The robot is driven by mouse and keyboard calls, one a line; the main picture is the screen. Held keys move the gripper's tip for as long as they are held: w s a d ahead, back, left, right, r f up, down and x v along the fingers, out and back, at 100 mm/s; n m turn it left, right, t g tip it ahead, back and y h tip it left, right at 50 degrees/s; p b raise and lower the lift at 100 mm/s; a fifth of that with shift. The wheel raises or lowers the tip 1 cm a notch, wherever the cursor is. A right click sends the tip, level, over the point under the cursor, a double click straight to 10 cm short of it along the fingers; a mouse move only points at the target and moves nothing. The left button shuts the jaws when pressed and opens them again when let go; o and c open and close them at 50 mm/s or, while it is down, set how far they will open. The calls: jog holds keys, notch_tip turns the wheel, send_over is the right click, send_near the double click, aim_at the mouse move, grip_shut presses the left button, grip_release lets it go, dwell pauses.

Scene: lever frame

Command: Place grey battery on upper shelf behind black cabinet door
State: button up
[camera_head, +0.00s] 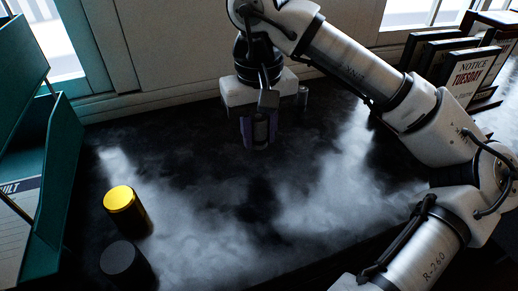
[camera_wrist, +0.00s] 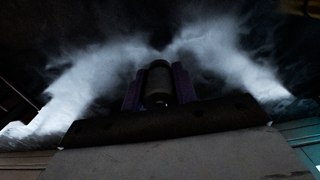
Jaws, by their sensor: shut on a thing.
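My gripper (camera_head: 259,138) hangs pointing down over the far middle of the dark table in the head view. Its purple fingers are shut on a grey cylinder, the grey battery (camera_head: 260,129). In the wrist view the grey battery (camera_wrist: 158,82) sits upright between the purple fingers (camera_wrist: 159,95). The fingers cover its sides. I cannot tell whether its lower end touches the table. No black cabinet door or upper shelf can be made out in either view.
A black cylinder with a yellow top (camera_head: 127,210) and an all-black cylinder (camera_head: 126,266) stand at the table's left front. A teal tray rack (camera_head: 62,165) is at the left edge. Framed notice signs (camera_head: 470,72) stand at the far right. The table's middle (camera_head: 215,210) is clear.

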aim_at(259, 165)
jog(key=shift+f+p, duration=0.35)
jog(key=shift+f, duration=2.2)
jog(key=shift+f, duration=0.15)
jog(key=o, duration=1.1)
